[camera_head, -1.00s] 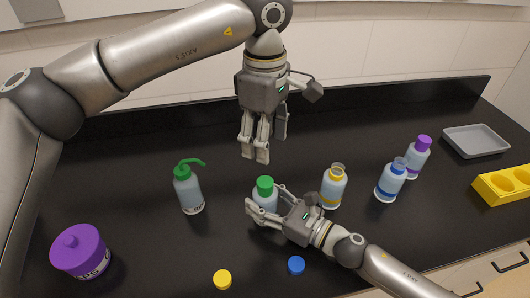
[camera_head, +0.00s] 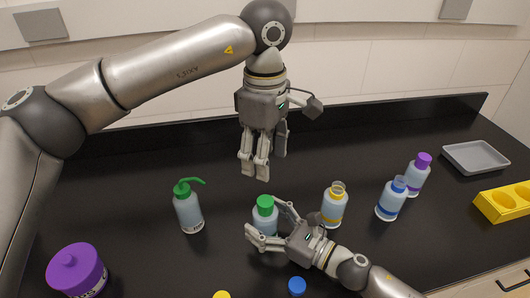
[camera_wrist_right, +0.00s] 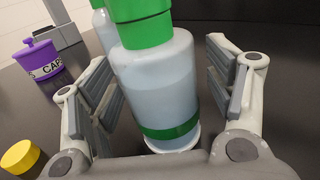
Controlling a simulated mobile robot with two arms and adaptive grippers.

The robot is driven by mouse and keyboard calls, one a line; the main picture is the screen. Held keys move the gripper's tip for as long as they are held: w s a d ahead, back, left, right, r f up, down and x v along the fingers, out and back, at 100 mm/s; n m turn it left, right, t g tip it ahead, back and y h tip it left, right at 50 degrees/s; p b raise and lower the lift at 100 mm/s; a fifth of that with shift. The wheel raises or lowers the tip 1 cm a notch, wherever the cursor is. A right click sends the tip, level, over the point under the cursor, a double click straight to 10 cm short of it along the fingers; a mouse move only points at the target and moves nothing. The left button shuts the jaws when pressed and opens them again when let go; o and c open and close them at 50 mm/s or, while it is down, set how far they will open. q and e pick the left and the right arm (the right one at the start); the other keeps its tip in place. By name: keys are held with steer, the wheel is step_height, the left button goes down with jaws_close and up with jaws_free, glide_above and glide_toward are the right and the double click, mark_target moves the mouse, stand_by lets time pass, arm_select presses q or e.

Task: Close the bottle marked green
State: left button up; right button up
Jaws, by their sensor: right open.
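The bottle marked green (camera_head: 265,222) stands upright on the black counter. Its green cap (camera_head: 265,202) sits on its top. In the right wrist view the bottle (camera_wrist_right: 160,90) with its green band stands between the fingers, with gaps on both sides; the cap (camera_wrist_right: 140,22) is cut off at the top edge. My right gripper (camera_head: 264,215) is open around the bottle body, seemingly not touching it. My left gripper (camera_head: 268,165) hangs fingers down above and behind the bottle. It is empty, with its fingers apart.
A green-nozzled wash bottle (camera_head: 188,208) stands left, and a purple-lidded jar (camera_head: 78,270) front left. Blue (camera_head: 297,286) and yellow (camera_head: 222,294) caps lie in front. A grey tray (camera_head: 476,157) and yellow rack (camera_head: 507,202) are far right.

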steer(key=v, duration=1.1)
steer(key=shift+s+d, duration=0.2)
